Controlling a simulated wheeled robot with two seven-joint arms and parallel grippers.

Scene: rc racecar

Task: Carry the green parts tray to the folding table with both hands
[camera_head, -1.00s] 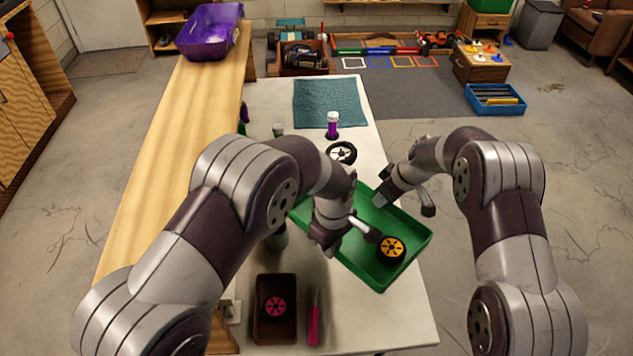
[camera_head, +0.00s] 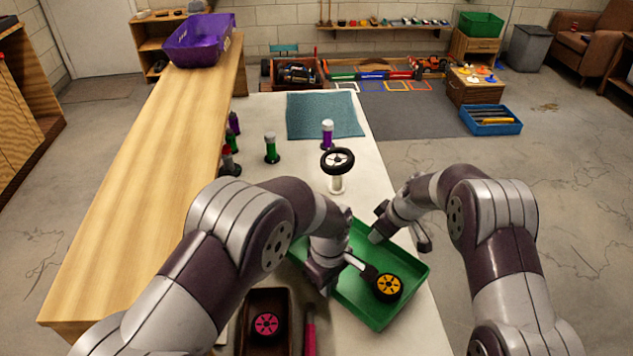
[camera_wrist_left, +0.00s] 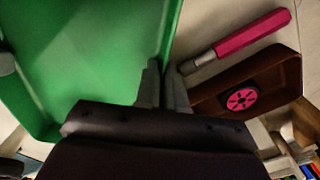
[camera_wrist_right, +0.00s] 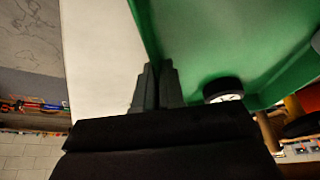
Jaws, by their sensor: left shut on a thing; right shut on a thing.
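The green parts tray (camera_head: 362,298) is at the right edge of a white-topped table (camera_head: 385,178), with a yellow-hubbed wheel (camera_head: 388,287) in it. I cannot tell whether the tray rests on the table or is held just above it. My left gripper (camera_wrist_left: 163,85) is shut on the tray wall nearest a brown box. My right gripper (camera_wrist_right: 156,85) is shut on the tray's wall at the far end. In the head view, the left fingertips are hidden by the arm; the right gripper (camera_head: 379,227) shows at the tray's far side. No folding table is clearly identifiable.
A brown box (camera_head: 248,322) with a pink-hubbed wheel (camera_head: 266,324) and a pink-handled tool (camera_head: 310,330) lie close to the tray. A white-hubbed wheel (camera_head: 337,161) on a stand and several bottles stand beyond. A wooden bench (camera_head: 150,160) runs along the left.

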